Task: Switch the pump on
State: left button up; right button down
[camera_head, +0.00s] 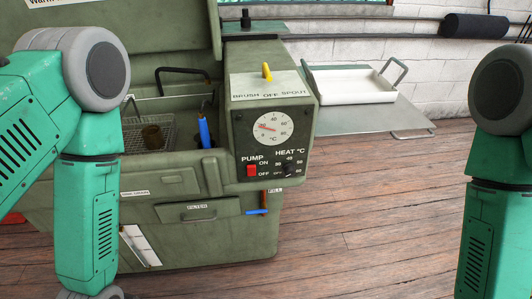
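The pump switch (251,170) is a small red switch on the black lower panel of the green washer's control box (275,95). It sits below the word PUMP, with ON marked above and OFF below at its right side. It is too small to tell which way it is set. A black HEAT knob (288,169) is to its right, and a round white temperature dial (272,128) is above. Both my arms hang at the sides of the view, apart from the panel. Both grippers are out of view, below the picture.
A yellow lever (266,71) stands upright on the box at the OFF mark. The open washer basin (160,165) holds a wire basket (150,131) and a blue-handled tool (204,132). A white tray (350,84) rests on a metal shelf at right. The wooden floor in front is clear.

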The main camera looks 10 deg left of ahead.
aim_at(251, 168)
jog(key=l, duration=1.4)
